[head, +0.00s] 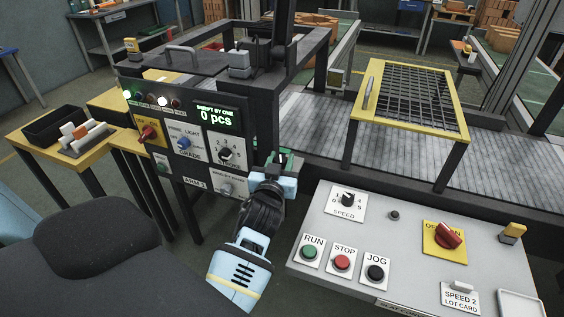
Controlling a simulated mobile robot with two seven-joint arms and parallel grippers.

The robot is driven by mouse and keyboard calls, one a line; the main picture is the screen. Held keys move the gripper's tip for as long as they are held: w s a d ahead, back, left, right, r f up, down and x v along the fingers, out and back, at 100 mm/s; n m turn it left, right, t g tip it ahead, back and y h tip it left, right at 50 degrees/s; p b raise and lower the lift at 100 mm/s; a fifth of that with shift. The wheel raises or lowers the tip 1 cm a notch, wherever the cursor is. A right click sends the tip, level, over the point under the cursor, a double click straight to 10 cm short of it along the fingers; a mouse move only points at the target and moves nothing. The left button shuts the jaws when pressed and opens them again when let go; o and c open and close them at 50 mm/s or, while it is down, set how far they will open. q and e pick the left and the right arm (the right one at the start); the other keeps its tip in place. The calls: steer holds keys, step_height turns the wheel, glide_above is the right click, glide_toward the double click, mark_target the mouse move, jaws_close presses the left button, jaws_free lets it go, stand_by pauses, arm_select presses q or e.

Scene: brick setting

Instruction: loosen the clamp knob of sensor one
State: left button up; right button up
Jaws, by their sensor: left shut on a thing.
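My left gripper (283,164) is at the right edge of the control cabinet, beside the black upright post. It is shut on a small part there, which I take to be the clamp knob of sensor one; the jaws hide most of it. A small green and dark piece (285,158) shows at the fingertips, and I cannot tell whether it is part of the sensor. My wrist and forearm reach up to it from below. My right gripper is not in view.
The control cabinet (203,107) has knobs, lamps and a display reading "0 pcs". A grey console (318,228) with RUN, STOP and JOG buttons stands at the lower right. Behind are a roller conveyor (310,125) and a yellow-framed grid (432,68). A yellow side table (32,138) is at the left.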

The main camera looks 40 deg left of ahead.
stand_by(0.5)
arm_select(q)
steer(key=o, duration=1)
steer(key=shift+c, duration=0.2)
